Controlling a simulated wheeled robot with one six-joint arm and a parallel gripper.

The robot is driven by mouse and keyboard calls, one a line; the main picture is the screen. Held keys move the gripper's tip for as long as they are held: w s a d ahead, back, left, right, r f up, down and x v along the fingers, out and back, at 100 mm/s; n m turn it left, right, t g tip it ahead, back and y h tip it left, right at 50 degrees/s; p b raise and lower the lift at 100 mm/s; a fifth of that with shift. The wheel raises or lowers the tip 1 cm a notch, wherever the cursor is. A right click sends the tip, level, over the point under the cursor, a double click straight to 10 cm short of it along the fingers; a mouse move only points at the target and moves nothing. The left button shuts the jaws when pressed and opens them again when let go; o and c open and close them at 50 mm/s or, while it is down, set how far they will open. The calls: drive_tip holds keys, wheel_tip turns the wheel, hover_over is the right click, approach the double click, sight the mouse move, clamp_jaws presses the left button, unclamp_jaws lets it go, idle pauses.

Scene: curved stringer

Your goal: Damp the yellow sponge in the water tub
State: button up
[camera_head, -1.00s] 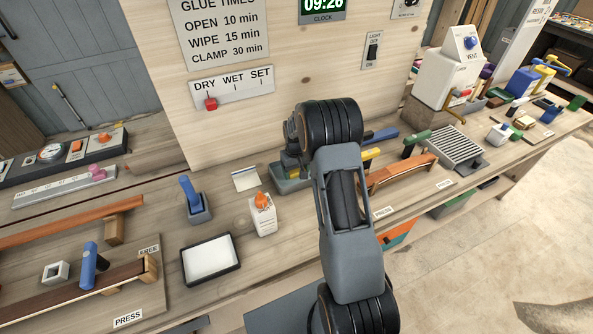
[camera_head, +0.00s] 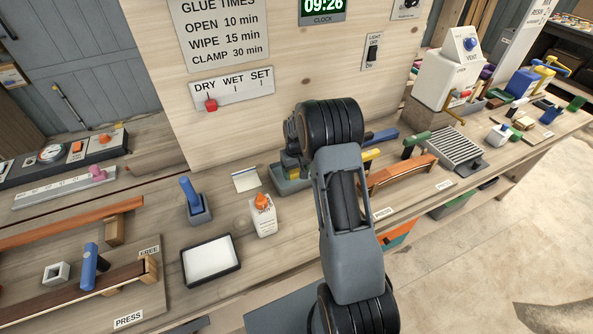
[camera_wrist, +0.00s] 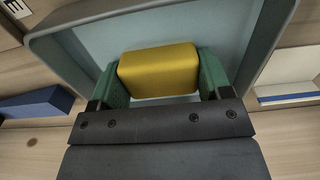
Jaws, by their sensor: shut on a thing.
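The yellow sponge (camera_wrist: 158,70) is between the green-padded fingers of my gripper (camera_wrist: 157,78) in the wrist view. My gripper is shut on it. The sponge is within the outline of the grey-green water tub (camera_wrist: 40,48), over its pale blue inside. I cannot tell whether the sponge touches the water.
A white bottle with an orange cap (camera_head: 263,217), a blue-handled tool in a holder (camera_head: 196,203) and a black-rimmed white tray (camera_head: 210,260) stand left of the tub. A curved wooden piece (camera_head: 402,173) lies to the right. A panel wall (camera_head: 300,110) rises behind.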

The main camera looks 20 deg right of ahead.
drive_tip(key=shift+r+p, duration=1.6)
drive_tip(key=shift+r, duration=1.55)
